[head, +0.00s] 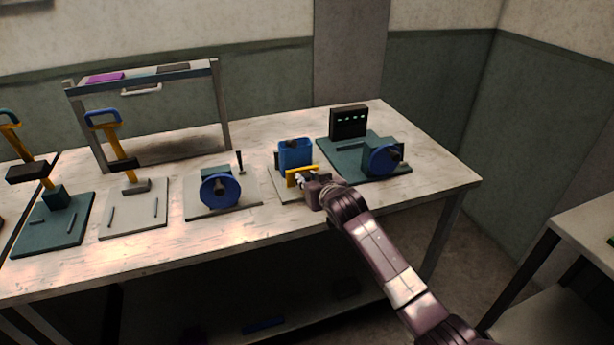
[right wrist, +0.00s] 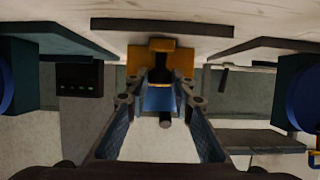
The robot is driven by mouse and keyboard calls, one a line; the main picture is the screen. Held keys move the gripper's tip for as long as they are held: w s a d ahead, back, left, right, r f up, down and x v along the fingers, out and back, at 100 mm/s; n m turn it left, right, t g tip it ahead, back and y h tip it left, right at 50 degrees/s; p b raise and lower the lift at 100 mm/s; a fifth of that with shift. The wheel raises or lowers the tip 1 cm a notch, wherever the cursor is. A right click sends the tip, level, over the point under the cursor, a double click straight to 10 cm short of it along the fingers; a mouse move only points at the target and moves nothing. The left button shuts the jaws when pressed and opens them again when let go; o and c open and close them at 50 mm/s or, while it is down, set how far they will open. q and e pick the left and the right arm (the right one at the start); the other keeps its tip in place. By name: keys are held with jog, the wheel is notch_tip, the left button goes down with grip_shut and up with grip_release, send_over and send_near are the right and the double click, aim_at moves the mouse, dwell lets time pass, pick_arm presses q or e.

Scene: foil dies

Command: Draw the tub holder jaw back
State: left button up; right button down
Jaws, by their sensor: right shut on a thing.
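The tub holder (head: 284,196) is a pale base plate on the workbench with a blue tub (head: 296,155) standing on it. The yellow jaw (head: 293,179) is upright at the near side of the tub. My right gripper (head: 303,181) reaches in from the lower right and is shut at the jaw's near side. In the right wrist view, which looks upside down, the yellow jaw (right wrist: 135,57) lies at the fingertips (right wrist: 160,88), with a dark part between them. The blue tub (right wrist: 158,103) shows behind it. The fingers partly hide the jaw. My left gripper is out of view.
A blue-wheeled device (head: 220,190) stands to the left and another (head: 384,158) to the right, close to my wrist. A black display box (head: 348,121) is behind. Lever presses (head: 135,185) and a rack (head: 222,105) stand farther left. The bench's right end is clear.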

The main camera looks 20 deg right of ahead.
jog(key=c, duration=1.7)
grip_release()
jog(key=shift+f, duration=0.1)
jog(key=v, duration=1.2)
